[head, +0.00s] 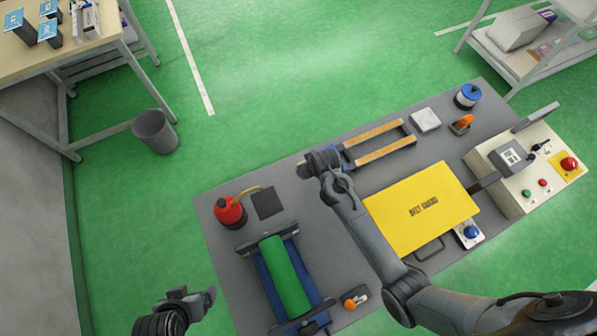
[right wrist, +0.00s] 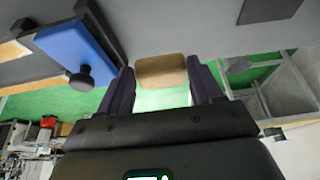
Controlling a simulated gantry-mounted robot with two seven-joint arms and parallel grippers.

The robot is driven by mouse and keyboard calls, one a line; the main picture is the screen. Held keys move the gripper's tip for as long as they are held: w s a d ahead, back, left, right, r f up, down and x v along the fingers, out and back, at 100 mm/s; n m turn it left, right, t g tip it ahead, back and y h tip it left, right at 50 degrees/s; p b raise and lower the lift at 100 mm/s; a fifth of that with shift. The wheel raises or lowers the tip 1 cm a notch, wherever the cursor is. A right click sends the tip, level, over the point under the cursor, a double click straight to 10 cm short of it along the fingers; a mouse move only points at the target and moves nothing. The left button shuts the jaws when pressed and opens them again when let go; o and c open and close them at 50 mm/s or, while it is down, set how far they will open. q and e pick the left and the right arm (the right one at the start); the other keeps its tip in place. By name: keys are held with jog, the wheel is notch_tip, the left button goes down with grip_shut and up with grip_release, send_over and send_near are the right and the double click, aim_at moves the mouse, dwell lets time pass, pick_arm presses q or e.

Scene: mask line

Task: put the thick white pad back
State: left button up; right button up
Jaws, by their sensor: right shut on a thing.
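A white square pad (head: 425,119) lies flat on the grey table, right of the frame with two tan rails. My right gripper (head: 322,160) is over the left end of that frame, well away from this pad. In the right wrist view its fingers (right wrist: 162,88) are shut on a tan block (right wrist: 160,70). The block is hidden in the head view, and I cannot tell whether it is a pad. My left gripper (head: 208,297) is at the lower left, off the table's left edge. Its finger opening is unclear.
The railed frame (head: 380,146), yellow belt guard (head: 420,205), green roller (head: 284,277), red can (head: 230,212) and button box (head: 525,175) stand on the table (head: 320,235). A blue part with black knob (right wrist: 78,55) is beside the right fingers. A dark square (head: 267,202) lies near the can.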

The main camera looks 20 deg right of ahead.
jog(key=w+a+f, duration=0.2)
jog(key=shift+w+a+f, duration=0.1)
jog(key=shift+w+a, duration=0.15)
jog(key=shift+a, duration=0.15)
jog(key=shift+f+b, duration=0.3)
jog(key=shift+f, duration=1.7)
jog(key=shift+f, duration=0.15)
jog(key=o, duration=0.9)
jog(key=shift+o, duration=0.2)
